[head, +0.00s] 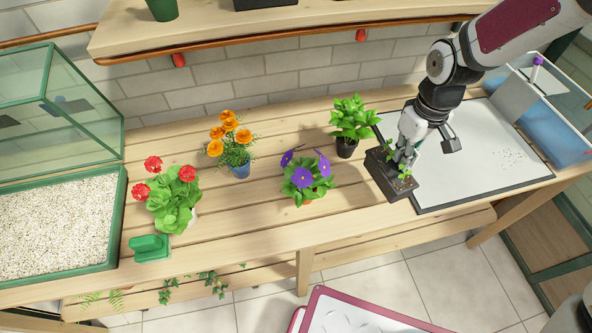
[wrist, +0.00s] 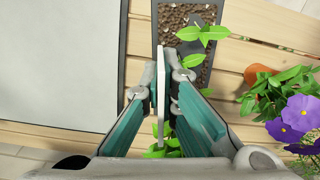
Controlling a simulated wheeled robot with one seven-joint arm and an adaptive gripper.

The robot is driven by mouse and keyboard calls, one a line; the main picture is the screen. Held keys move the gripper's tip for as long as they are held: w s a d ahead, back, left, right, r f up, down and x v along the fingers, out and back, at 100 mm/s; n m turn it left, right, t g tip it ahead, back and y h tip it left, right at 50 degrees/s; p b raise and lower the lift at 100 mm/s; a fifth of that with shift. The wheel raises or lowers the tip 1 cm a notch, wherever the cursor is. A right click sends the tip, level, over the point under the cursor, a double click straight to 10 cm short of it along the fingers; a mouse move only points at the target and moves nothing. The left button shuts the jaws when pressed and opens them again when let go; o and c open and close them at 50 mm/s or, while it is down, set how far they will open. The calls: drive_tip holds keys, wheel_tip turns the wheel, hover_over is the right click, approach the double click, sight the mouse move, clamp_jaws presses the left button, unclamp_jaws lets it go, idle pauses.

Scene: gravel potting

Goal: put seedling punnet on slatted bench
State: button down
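The seedling punnet (head: 384,181) is a dark rectangular tray of brown soil with small green seedlings. It is at the slatted bench's front right, by the grey-white mat. I cannot tell if its base touches the slats. My gripper (head: 403,158) is directly above it, pointing down. In the wrist view the punnet (wrist: 207,72) runs under my gripper (wrist: 163,72), whose fingers are closed on a thin pale upright piece standing in the punnet. The fingers hide part of the tray. The slatted bench (head: 253,213) is pale wood and shows bare slats at its middle.
A purple-flowered pot (head: 307,180) and a leafy green plant (head: 352,122) stand close left of the punnet. The mat (head: 470,165) lies to the right, with a blue bin (head: 560,125) behind. Orange flowers (head: 232,140), red flowers (head: 172,195) and a gravel tray (head: 60,225) are further left.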

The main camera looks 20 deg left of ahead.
sight(368, 169)
drive_tip(key=s+a+f+n+b, duration=0.1)
drive_tip(key=s+a+n+b, duration=0.1)
drive_tip(key=s+a+n, duration=0.45)
drive_tip(key=s+a+f+n+b, duration=0.1)
drive_tip(key=s+a+n, duration=0.2)
drive_tip(key=s+n, duration=0.65)
drive_tip(key=w+d, duration=0.1)
drive_tip(key=w, duration=0.4)
drive_tip(key=w+d+f, duration=0.1)
drive_tip(key=w, duration=0.4)
drive_tip(key=w+d, duration=0.1)
drive_tip(key=w, duration=0.4)
drive_tip(key=shift+w+f+p, duration=0.3)
drive_tip(key=shift+w+f, duration=0.05)
drive_tip(key=shift+f, duration=0.05)
drive_tip(key=shift+w, duration=0.15)
drive_tip(key=shift+f, duration=1.75)
drive_tip(key=shift+f, duration=0.2)
drive_tip(key=c, duration=1.8)
unclamp_jaws()
